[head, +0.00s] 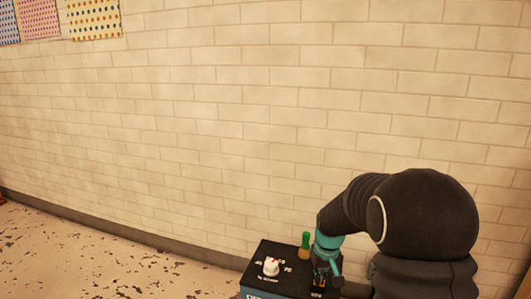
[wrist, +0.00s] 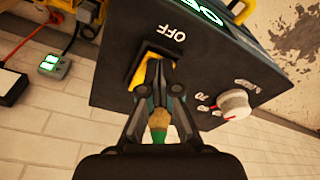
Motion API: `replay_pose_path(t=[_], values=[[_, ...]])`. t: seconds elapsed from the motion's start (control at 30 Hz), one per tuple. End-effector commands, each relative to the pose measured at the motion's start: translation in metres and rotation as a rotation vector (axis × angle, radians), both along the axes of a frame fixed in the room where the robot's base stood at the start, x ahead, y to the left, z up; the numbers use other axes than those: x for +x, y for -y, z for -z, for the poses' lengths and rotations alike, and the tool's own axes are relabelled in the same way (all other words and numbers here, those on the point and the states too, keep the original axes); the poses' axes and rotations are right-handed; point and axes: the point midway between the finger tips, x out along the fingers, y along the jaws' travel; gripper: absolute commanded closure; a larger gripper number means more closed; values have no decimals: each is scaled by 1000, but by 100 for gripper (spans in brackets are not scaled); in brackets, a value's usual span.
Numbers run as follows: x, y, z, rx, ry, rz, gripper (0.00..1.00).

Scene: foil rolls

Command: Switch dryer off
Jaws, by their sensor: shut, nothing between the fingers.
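The dryer's dark control box (head: 262,252) stands at the bottom of the head view and fills the upper middle of the wrist view (wrist: 115,75). In the wrist view a switch with a yellow surround (wrist: 139,72) sits beside the word OFF. My gripper (wrist: 157,66) is shut and empty, with its fingertips at this switch and covering much of it. I cannot tell whether they touch it or which way the switch is set. In the head view my gripper (head: 320,278) is over the right part of the box.
A white knob (head: 271,267) with a red mark and a dial scale is on the box, also in the wrist view (wrist: 235,104). A green-topped upright piece (head: 305,241) stands beside my gripper. A brick wall (head: 200,120) is behind; worn floor (head: 100,255) lies left.

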Motion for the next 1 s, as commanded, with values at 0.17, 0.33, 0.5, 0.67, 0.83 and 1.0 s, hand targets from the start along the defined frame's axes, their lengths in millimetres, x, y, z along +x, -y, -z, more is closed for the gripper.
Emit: replay_pose_path(t=[0.17, 0.33, 0.5, 0.67, 0.83, 1.0], values=[[0, 0, 4, 0, 0, 0, 100], [0, 0, 0, 0, 0, 0, 100], [0, 0, -10, 0, 1, 0, 100], [0, 0, -21, 0, 1, 0, 100], [0, 0, -33, 0, 1, 0, 100], [0, 0, -45, 0, 1, 0, 100]])
